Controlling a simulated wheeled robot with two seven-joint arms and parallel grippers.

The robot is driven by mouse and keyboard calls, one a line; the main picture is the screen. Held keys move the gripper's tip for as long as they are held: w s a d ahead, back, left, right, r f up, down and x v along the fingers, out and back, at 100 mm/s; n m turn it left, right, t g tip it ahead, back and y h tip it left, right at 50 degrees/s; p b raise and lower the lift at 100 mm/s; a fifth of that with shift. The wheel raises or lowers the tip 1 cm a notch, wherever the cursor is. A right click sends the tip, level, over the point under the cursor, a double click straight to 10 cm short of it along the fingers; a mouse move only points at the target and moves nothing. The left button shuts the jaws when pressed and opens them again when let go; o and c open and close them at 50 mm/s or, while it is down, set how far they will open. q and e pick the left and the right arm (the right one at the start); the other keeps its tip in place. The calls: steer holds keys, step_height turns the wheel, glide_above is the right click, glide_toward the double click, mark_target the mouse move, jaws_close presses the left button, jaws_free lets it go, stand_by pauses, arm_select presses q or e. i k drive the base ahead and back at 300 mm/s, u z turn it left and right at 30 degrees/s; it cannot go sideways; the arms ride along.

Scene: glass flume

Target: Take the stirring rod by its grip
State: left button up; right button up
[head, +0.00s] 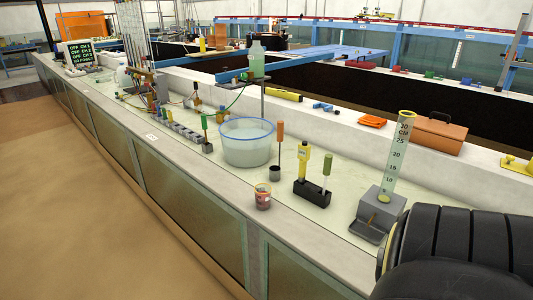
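A thin rod with an orange grip (280,131) stands upright in a small dark holder (275,173), just right of a clear tub with a blue rim (247,142). A tool with a green grip (327,165) stands upright in a black block (312,193), beside a yellow instrument (302,160). Another green-gripped tool (204,124) stands in a small block left of the tub. I cannot tell for certain which of these is the stirring rod; the orange-gripped one looks like a rod. Neither gripper is in view.
A small tub with a reddish label (262,196) stands near the counter's front edge. A tall graduated cylinder (398,157) stands on a grey block at right. An orange toolbox (436,134) sits on the rear ledge. My dark arm part fills the lower right corner.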

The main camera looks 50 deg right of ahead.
mark_target(328, 159)
steer(key=z, duration=0.55)
steer(key=i, duration=1.15)
steer(key=z, duration=1.1)
